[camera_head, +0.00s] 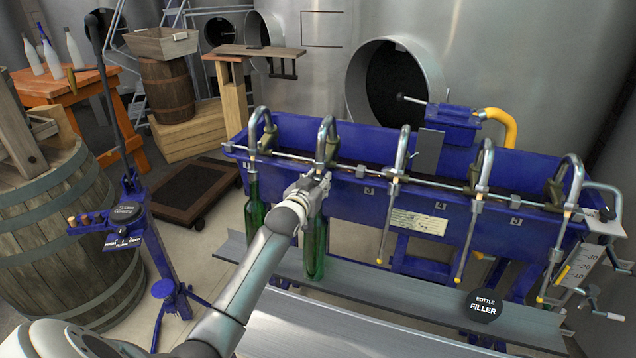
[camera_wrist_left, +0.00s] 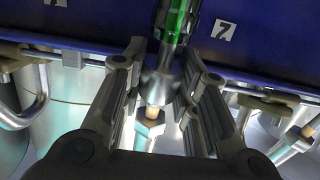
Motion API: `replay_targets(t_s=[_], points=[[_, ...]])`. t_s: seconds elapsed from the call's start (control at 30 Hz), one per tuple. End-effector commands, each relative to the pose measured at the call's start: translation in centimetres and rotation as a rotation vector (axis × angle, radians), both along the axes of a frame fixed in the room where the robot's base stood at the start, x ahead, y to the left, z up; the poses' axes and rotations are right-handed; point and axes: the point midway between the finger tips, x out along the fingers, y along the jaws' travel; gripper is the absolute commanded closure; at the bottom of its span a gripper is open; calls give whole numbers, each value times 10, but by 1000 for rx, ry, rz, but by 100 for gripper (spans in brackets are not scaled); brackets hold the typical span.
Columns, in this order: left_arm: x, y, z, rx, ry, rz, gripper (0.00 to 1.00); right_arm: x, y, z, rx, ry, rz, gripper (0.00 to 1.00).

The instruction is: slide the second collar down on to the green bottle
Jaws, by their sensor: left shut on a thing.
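The green bottle (camera_head: 314,250) stands upright on the grey ledge under the second spout (camera_head: 327,135) of the blue bottle filler. My left gripper (camera_head: 321,182) is at the top of this bottle and hides its neck and most of the collar there. In the left wrist view the second collar (camera_wrist_left: 159,86), a grey metal sleeve, sits between the fingers of my left gripper (camera_wrist_left: 162,68), which is shut on it. The green bottle (camera_wrist_left: 175,22) shows just beyond the collar, in line with it. How far the collar overlaps the bottle cannot be told. My right gripper is not in view.
Another green bottle (camera_head: 254,210) stands under the first spout. The other spouts (camera_head: 403,150) to the right have no bottles. A metal rail (camera_head: 380,172) runs across the filler's front. A blue corker stand (camera_head: 150,235) and a barrel (camera_head: 60,230) are at left.

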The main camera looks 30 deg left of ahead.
Motion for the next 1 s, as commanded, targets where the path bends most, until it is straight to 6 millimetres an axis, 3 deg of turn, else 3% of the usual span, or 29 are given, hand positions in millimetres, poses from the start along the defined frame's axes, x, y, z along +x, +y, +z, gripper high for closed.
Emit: replay_targets(t_s=[1.0], points=[[-2,0,-14,0,1,1,83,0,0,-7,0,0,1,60]])
